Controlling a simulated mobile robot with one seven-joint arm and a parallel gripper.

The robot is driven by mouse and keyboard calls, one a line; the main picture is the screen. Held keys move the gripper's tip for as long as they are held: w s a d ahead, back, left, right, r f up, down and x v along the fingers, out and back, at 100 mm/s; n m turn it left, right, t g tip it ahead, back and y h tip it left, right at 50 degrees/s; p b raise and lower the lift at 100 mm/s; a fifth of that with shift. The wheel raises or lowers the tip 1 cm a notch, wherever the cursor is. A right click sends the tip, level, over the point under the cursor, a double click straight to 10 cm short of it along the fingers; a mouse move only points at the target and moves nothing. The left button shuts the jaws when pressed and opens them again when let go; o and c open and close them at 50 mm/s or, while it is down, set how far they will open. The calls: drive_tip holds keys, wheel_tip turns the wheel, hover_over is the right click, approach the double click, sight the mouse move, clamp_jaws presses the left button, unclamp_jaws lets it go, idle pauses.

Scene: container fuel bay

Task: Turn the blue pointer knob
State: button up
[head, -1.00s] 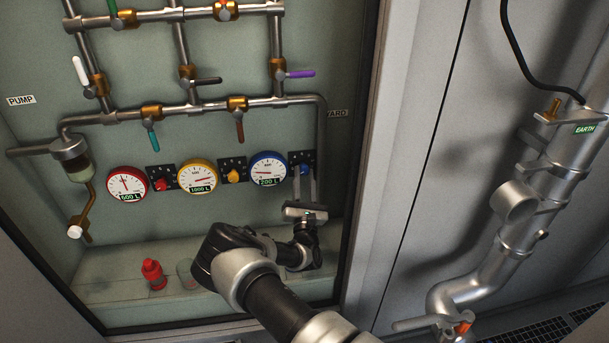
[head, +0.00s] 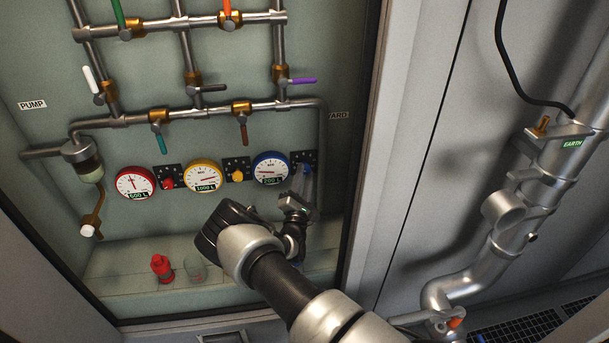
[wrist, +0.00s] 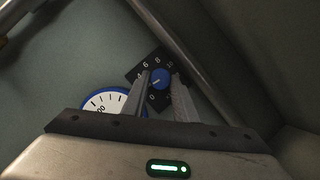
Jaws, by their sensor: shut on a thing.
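The blue pointer knob (wrist: 160,79) sits on a dark square dial plate (wrist: 146,70) with white numbers, right of the blue-rimmed gauge (head: 271,169). In the wrist view the knob shows between the two fingers of my gripper (wrist: 160,82). In the head view my gripper (head: 305,177) reaches up to the plate, and its fingers mostly cover the knob. The fingers are shut on the knob's sides. The knob's pointer mark is too small to read surely. The blue gauge also shows partly in the wrist view (wrist: 105,102), cut off by my gripper's body.
A red knob (head: 168,183) and a yellow knob (head: 237,175) sit beside the red gauge (head: 135,182) and yellow gauge (head: 202,177). Pipes with coloured levers run above. A vertical pipe (head: 323,150) stands close right of my gripper. A red bottle (head: 161,267) stands on the ledge below.

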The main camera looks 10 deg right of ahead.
idle(0.3)
drive_tip(key=o, duration=0.8)
drive_tip(key=shift+s, duration=0.1)
drive_tip(key=p+v, duration=0.1)
drive_tip(key=v, duration=1.6)
drive_tip(key=shift+s+a, duration=0.1)
